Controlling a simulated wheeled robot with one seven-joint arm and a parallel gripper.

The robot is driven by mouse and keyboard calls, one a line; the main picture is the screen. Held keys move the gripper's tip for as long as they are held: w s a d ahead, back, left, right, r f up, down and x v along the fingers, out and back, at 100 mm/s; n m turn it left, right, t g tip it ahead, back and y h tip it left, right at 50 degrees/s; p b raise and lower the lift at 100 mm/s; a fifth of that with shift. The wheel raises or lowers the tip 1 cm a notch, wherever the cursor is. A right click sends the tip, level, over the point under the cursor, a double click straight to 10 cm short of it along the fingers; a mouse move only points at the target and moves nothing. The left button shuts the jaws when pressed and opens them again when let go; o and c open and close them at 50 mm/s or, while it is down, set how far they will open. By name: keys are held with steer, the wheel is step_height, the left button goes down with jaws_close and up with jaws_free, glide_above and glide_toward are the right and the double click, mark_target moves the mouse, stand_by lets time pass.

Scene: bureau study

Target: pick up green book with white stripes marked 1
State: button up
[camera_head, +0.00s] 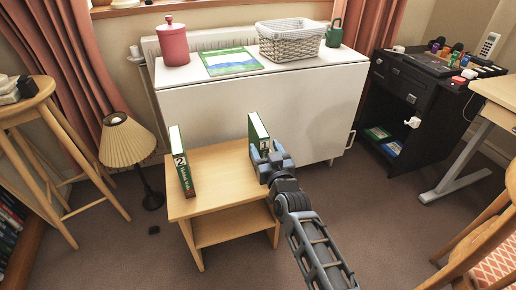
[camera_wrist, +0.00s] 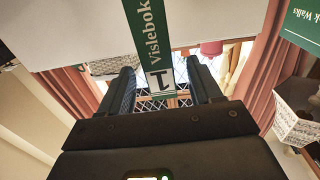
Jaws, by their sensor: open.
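The green book marked 1 (camera_head: 258,131) stands upright on the small wooden table, near its back right corner. In the wrist view its green spine with white lettering and a white label marked 1 (camera_wrist: 150,40) shows between my two fingers. My gripper (camera_head: 266,154) is at the lower front of this book in the head view and partly hides it. My gripper (camera_wrist: 163,78) is open, with a gap on each side of the spine. I cannot tell how far the fingers reach along the book or whether they touch it.
A second green book, marked 2 (camera_head: 182,164), stands on the left of the wooden table (camera_head: 222,172). A white cabinet (camera_head: 285,105) is close behind, bearing a red canister (camera_head: 173,45), a flat book (camera_head: 231,62) and a basket (camera_head: 291,42). A lamp (camera_head: 127,145) stands left.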

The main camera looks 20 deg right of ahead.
steer(key=w+b, duration=0.1)
steer(key=w, duration=0.2)
steer(key=w+b, duration=0.1)
steer(key=w, duration=0.1)
steer(key=shift+d+f+b, duration=0.15)
steer(key=shift+f+b, duration=0.1)
steer(key=shift+b, duration=0.05)
steer(key=shift+w+r, duration=0.15)
steer(key=shift+w, duration=0.35)
steer(key=shift+c, duration=0.4)
jaws_close()
steer(key=shift+r, duration=0.1)
